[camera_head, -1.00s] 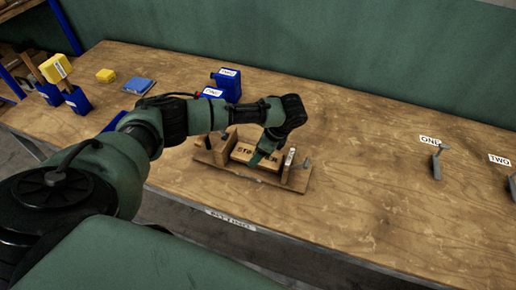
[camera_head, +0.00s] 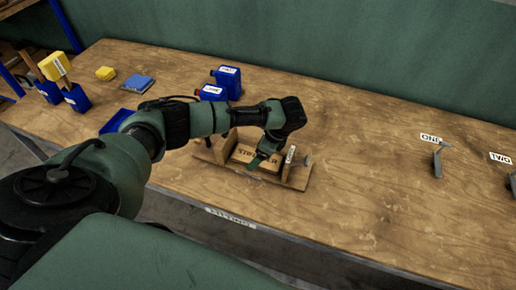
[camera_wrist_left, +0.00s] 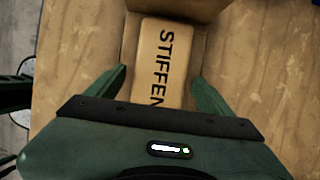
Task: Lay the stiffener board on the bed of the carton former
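The stiffener board (camera_head: 252,159), a light brown block with dark lettering, lies flat between the uprights of the wooden carton former (camera_head: 208,154). In the left wrist view the board (camera_wrist_left: 160,60) shows between the fingers, with part of its lettering readable. My left gripper (camera_head: 262,160) is low over the board. In the wrist view its two green fingers (camera_wrist_left: 160,92) are spread, one on each side of the board, with gaps visible beside it. The gripper hides part of the board in the head view. My right gripper is not in view.
The table's middle right is clear.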

